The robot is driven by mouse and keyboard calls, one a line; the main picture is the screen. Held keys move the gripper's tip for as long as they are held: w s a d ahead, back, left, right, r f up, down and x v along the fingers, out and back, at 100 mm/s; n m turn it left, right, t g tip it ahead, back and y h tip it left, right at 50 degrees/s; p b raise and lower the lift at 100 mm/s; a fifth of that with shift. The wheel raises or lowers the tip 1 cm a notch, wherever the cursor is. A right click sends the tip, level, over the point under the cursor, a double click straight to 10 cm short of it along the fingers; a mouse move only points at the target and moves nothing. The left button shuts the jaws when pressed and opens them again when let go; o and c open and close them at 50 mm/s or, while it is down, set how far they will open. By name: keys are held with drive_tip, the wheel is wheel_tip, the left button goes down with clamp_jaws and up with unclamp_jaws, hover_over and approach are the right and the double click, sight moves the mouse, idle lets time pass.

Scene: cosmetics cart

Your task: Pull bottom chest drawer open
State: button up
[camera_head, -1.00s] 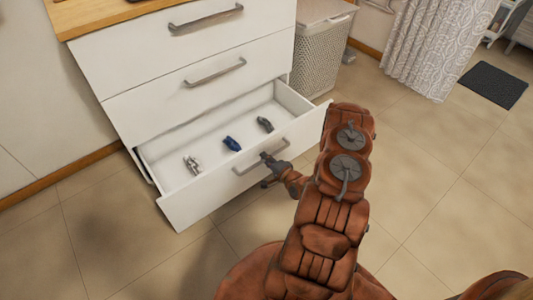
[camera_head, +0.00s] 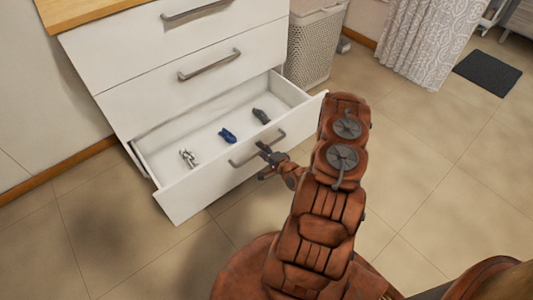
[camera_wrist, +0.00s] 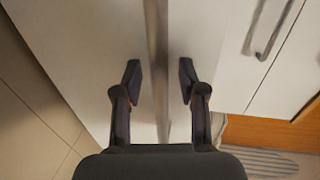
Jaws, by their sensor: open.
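The white chest's bottom drawer (camera_head: 205,197) stands well out, with its inside showing. Its grey bar handle (camera_head: 239,162) is on the drawer front. My gripper (camera_head: 266,160) is at the handle's right part, in front of the drawer. In the wrist view the handle (camera_wrist: 158,35) runs between my two fingers (camera_wrist: 159,75), one on each side, with a gap to both. My gripper is open and holds nothing. The drawer holds a silver item (camera_head: 188,158), a blue item (camera_head: 227,135) and a dark grey item (camera_head: 261,116).
Two shut drawers with handles (camera_head: 208,66) are above, under a wooden top (camera_head: 90,10). A wicker basket (camera_head: 312,48) stands right of the chest. A patterned curtain (camera_head: 425,40) and dark mat (camera_head: 487,74) are farther right. The tiled floor in front is clear.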

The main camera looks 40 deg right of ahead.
drive_tip(key=s+r, duration=0.2)
drive_tip(key=s, duration=0.9)
drive_tip(key=shift+s+r, duration=0.15)
drive_tip(key=shift+s, duration=0.2)
drive_tip(key=shift+a, duration=0.1)
idle(0.4)
